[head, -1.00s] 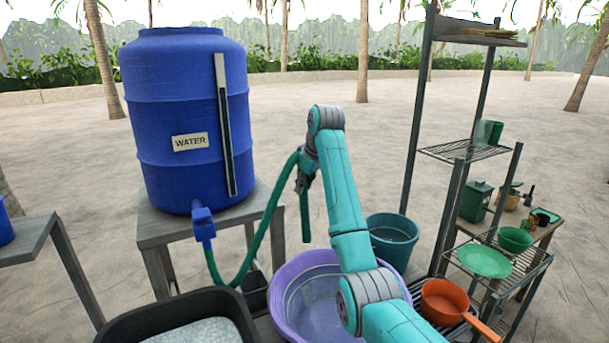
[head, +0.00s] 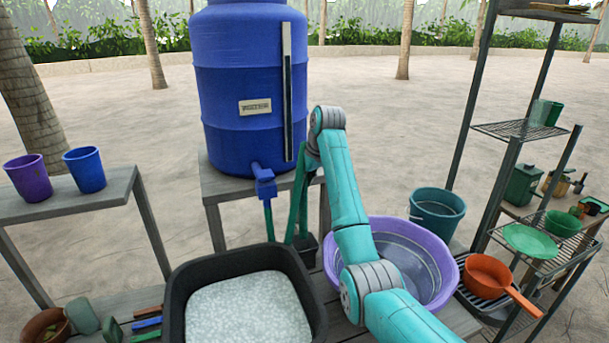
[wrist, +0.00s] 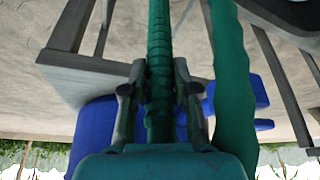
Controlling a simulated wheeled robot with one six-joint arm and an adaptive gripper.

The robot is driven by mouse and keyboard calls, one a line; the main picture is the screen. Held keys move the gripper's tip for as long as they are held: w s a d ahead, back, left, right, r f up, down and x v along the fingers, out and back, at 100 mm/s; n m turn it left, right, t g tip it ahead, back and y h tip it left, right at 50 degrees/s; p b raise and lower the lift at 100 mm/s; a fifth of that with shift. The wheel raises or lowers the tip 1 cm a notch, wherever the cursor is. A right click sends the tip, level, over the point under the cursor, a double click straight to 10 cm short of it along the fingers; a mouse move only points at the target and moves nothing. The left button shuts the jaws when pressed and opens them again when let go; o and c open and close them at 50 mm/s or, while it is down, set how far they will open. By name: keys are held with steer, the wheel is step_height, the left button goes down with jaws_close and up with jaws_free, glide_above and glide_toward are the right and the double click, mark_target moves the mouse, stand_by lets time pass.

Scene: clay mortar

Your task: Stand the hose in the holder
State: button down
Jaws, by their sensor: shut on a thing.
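The green hose (head: 296,205) hangs from the area of the blue spigot on the water barrel, partly behind my arm. In the wrist view, the ribbed hose (wrist: 160,60) runs between the fingers of my gripper (wrist: 160,95), which is shut on it. Another thick green length (wrist: 235,85) passes to the right of the fingers. In the head view, my gripper (head: 311,162) is mostly hidden by my teal arm, just right of the spigot (head: 264,178). A small dark square box (head: 305,250) stands below the hose. I cannot tell whether it is the holder.
The blue barrel (head: 235,75) stands on a grey stand (head: 222,190). A teal bucket (head: 437,210) and metal shelf (head: 507,128) are at right, cups at left.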

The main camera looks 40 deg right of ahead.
steer(key=shift+d+f, duration=0.1)
steer(key=shift+f, duration=5.6)
jaws_free()
steer(key=shift+w+v, duration=0.15)
steer(key=shift+v, duration=2.6)
steer(key=shift+w+v, duration=0.15)
steer(key=shift+v, duration=2.6)
